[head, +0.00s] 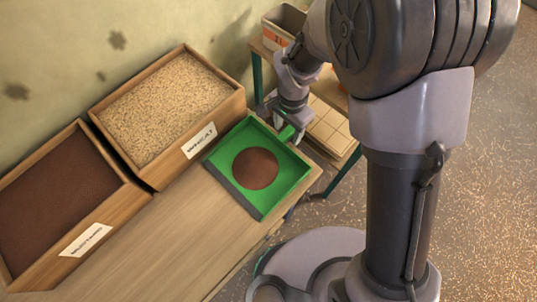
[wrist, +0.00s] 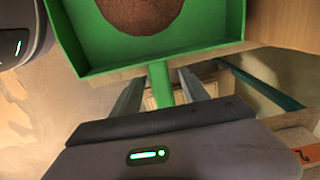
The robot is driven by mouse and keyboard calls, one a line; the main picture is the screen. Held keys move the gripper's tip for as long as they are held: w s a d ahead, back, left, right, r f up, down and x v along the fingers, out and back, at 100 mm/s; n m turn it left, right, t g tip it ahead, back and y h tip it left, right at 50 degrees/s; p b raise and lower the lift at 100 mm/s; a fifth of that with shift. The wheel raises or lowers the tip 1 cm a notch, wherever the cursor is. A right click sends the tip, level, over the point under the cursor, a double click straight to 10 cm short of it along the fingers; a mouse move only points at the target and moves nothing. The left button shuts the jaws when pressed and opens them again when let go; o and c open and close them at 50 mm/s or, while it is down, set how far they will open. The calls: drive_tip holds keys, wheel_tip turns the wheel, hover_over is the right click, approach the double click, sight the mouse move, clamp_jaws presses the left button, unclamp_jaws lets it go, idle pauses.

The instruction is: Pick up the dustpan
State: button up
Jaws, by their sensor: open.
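The green dustpan (head: 279,192) lies on the wooden bench top with a round heap of brown material in its pan. Its short green handle (head: 287,132) points to the back right, toward my gripper (head: 285,127). In the wrist view the pan (wrist: 88,48) fills the top, and the handle (wrist: 160,84) runs down between the two fingers of my gripper (wrist: 155,85). The fingers are apart, with one on each side of the handle and visible space beside it. In the head view my wrist hides part of the fingers.
A wooden bin of pale grain (head: 165,105) and a bin of dark brown material (head: 55,205) stand against the wall, left of the dustpan. The front of the bench (head: 170,240) is clear. A lower table with a box (head: 284,22) and tiles (head: 328,128) stands behind.

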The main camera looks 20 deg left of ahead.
drive_tip(key=shift+f, duration=0.45)
drive_tip(key=shift+r, duration=0.2)
drive_tip(key=shift+c, duration=0.8)
clamp_jaws()
